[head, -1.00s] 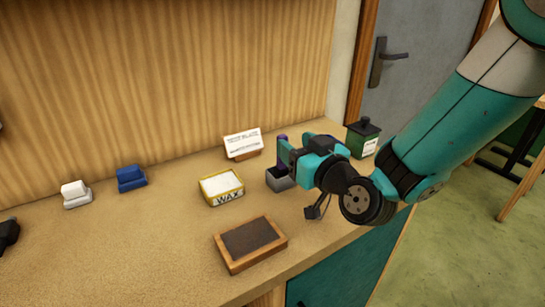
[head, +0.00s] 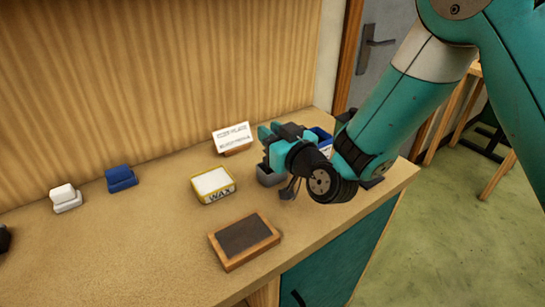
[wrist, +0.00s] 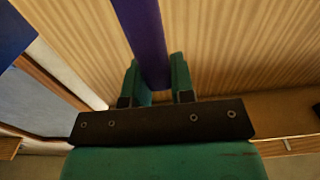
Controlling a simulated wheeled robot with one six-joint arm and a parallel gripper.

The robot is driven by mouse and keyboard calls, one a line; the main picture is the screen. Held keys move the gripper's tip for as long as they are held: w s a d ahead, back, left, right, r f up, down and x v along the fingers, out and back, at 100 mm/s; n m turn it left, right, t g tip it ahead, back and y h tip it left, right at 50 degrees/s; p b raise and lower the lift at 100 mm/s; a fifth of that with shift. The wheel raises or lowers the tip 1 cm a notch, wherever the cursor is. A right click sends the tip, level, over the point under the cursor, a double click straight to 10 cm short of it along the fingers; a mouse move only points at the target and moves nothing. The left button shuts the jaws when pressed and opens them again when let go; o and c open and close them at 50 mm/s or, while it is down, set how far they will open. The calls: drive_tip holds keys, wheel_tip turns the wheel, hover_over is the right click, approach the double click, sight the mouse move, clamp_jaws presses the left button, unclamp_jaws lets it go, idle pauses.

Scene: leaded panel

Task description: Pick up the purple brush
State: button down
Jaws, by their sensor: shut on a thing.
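The purple brush (wrist: 148,40) shows in the wrist view as a purple shaft between the two green fingers of my gripper (wrist: 155,80). The gripper is shut on it. In the head view my gripper (head: 268,138) is over the grey holder (head: 268,178) near the back of the counter, and I cannot make out the brush there. Whether the brush's lower end is still inside the holder is hidden.
A yellow wax tin (head: 212,184), a white sign (head: 233,138) and a wood-framed dark pad (head: 243,240) stand close by. A blue item (head: 322,140) is partly hidden behind my arm. Blue (head: 121,178) and white (head: 65,197) blocks are at left.

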drive_tip(key=shift+r, duration=0.1)
wheel_tip(320, 180, up, 20)
drive_tip(key=p, duration=1.5)
